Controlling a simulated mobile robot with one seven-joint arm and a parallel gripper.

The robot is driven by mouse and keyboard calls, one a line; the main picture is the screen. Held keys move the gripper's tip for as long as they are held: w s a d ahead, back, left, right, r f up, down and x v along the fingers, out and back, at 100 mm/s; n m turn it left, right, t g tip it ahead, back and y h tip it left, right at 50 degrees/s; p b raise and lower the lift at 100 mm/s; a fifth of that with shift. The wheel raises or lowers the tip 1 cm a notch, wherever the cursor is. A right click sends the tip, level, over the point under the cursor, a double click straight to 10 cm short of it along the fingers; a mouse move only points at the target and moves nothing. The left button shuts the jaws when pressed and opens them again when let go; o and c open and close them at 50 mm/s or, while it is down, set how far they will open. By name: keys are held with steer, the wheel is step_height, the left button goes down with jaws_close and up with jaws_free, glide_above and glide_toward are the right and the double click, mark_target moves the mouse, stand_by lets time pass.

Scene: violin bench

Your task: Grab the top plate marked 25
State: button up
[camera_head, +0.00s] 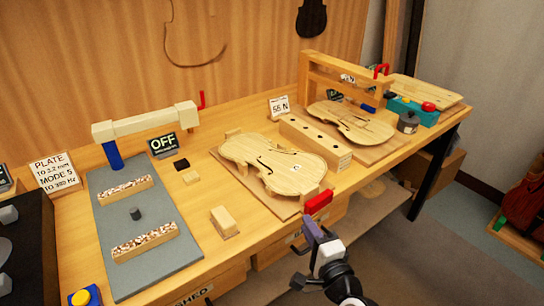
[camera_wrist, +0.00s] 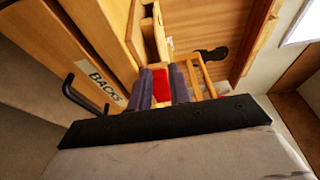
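A pale violin top plate (camera_head: 262,160) with two f-holes lies on a board in the middle of the bench; the number on its small white tag is too small to read. A second violin plate (camera_head: 345,126) lies farther right, by a wooden frame. My gripper (camera_head: 310,228) is in front of the bench edge, near the first plate's near end and apart from it. A red block (camera_head: 318,202) sits at that end, just beyond my fingers. In the wrist view, my purple fingers (camera_wrist: 164,84) stand apart with the red block (camera_wrist: 161,85) showing in the gap.
Left is a grey slab (camera_head: 133,222) with two speckled bars. A small wooden block (camera_head: 224,221), a stacked wooden piece (camera_head: 315,143) with holes and an OFF sign (camera_head: 163,145) surround the plate. A drawer labelled BACKS (camera_wrist: 103,85) with a dark handle lies below my gripper.

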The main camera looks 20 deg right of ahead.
mark_target(287, 190)
steer(key=w+p, duration=0.1)
steer(key=w, duration=0.2)
steer(key=w+p, duration=0.1)
steer(key=w, duration=0.3)
steer(key=w+p, duration=0.1)
steer(key=w, duration=0.3)
steer(key=shift+w+a, duration=0.25)
steer(key=shift+a, duration=0.1)
jaws_close()
